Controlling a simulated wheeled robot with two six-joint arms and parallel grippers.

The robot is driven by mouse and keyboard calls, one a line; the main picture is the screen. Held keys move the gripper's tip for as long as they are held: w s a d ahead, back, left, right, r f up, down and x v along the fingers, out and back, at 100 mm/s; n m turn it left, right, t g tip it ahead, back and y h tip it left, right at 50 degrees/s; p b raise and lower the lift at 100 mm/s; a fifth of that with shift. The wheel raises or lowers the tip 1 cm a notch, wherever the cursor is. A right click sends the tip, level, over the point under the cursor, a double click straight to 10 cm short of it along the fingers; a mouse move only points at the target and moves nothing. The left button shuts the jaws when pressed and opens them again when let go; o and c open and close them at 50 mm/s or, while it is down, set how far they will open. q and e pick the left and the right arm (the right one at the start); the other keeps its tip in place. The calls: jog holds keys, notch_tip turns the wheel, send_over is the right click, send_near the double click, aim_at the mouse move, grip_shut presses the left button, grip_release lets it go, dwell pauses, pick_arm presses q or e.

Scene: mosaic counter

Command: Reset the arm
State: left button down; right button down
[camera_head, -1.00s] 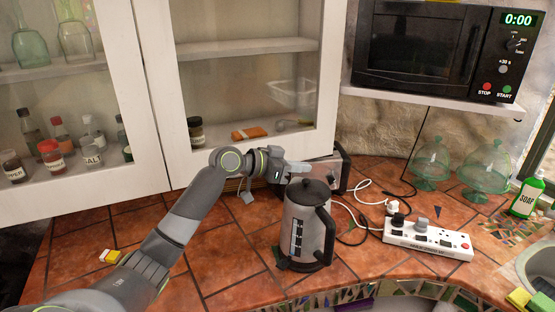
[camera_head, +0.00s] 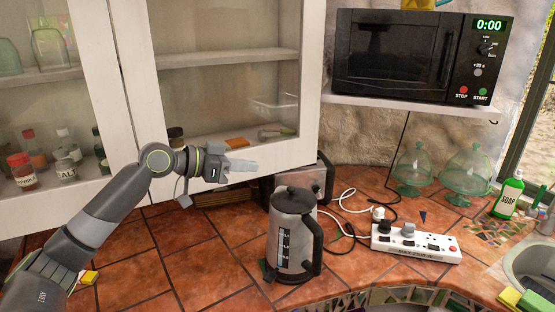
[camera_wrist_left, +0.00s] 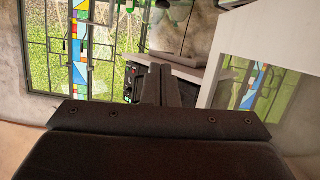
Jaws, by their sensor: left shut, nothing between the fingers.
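My left gripper (camera_head: 243,166) is shut and empty. In the head view it points right, in front of the lower part of the white cabinet door and above the counter, behind and above the kettle. Its closed fingers (camera_wrist_left: 162,86) also show in the left wrist view, with a window and the microwave beyond them. The grey kettle (camera_head: 290,236) with black lid and handle stands upright on the tiled counter, apart from the gripper. My right gripper is not in view.
A toaster (camera_head: 316,180) stands behind the kettle. A white power strip (camera_head: 415,243) with plugs and cords lies to the right. A microwave (camera_head: 410,55) sits on a shelf above. Glass domes (camera_head: 466,172) and a soap bottle (camera_head: 508,196) stand at right. Front-left tiles are mostly clear.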

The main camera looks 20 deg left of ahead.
pick_arm(q)
jog(key=s+d+f+g+y, duration=0.1)
jog(key=s+f, duration=0.3)
jog(key=f, duration=0.4)
jog(key=s+d+f+g+y, duration=0.1)
jog(key=s+f, duration=0.3)
jog(key=f, duration=0.5)
jog(key=s+d+f+n+g+y, duration=0.1)
jog(key=s+d+f+y, duration=0.1)
jog(key=f, duration=0.6)
jog(key=shift+s+d+f+g, duration=0.15)
jog(key=shift+s+d, duration=0.1)
jog(key=shift+s, duration=0.25)
jog(key=shift+s+d+f+g, duration=0.15)
jog(key=shift+s+d, duration=0.1)
jog(key=shift+s, duration=0.25)
jog(key=s+a+f+n+g+y, duration=0.1)
jog(key=s+f+n+g+y, duration=0.3)
jog(key=s, duration=0.8)
jog(key=s+f+n+y, duration=0.25)
jog(key=s+f, duration=0.25)
jog(key=s, duration=0.7)
notch_tip(320, 180, down, 26)
jog(key=a+g, duration=0.1)
jog(key=a, duration=0.1)
jog(key=s+d+f+g, duration=0.1)
jog(key=s+f, duration=1.4)
jog(key=shift+f+g, duration=0.2)
jog(key=shift+g, duration=0.1)
